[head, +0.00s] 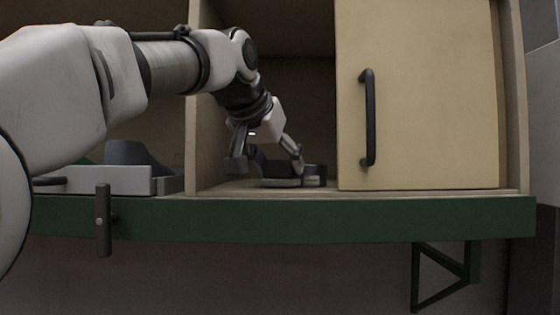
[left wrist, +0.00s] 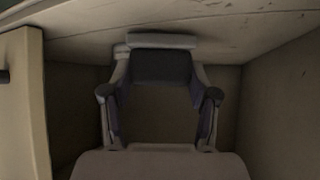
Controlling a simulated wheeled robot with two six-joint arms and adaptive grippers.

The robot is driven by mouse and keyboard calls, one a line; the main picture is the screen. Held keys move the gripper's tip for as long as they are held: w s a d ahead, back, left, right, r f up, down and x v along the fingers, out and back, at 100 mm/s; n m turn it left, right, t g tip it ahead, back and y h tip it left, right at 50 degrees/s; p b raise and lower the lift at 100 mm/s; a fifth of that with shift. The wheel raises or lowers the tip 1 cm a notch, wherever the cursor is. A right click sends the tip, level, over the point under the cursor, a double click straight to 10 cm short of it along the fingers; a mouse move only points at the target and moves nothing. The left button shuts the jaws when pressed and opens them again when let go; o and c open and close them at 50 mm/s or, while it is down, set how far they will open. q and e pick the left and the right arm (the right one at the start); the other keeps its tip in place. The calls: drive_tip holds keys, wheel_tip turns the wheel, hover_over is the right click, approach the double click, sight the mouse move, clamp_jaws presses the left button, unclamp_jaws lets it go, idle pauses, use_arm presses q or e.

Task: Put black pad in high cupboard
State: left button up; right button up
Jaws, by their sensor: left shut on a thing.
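My left gripper (head: 268,167) reaches into the open bay of the wooden cupboard (head: 195,95), low over its floor. Its fingers are spread around a dark pad and shut on it. The black pad (head: 274,166) shows between the fingers, close to the cupboard floor; I cannot tell whether it touches. In the left wrist view the pad (left wrist: 160,67) sits between the fingertips of the left gripper (left wrist: 159,82), with a lighter grey strip along its far edge. The fingers hide part of the pad. My right gripper is not in view.
A pale cupboard door (head: 425,95) with a black handle (head: 368,118) covers the right side of the bay. An upright divider stands left of the gripper. A grey tray (head: 110,181) with a dark item lies left of it. A green beam (head: 300,219) runs along the front.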

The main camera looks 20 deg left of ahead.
use_arm(q)
drive_tip(key=shift+s+f, duration=0.25)
drive_tip(key=shift+s, duration=0.1)
drive_tip(key=o, duration=1.2)
drive_tip(key=shift+w, duration=0.1)
drive_tip(key=shift+c, duration=0.2)
drive_tip(key=shift+o, duration=1.1)
drive_tip(key=shift+w, duration=0.1)
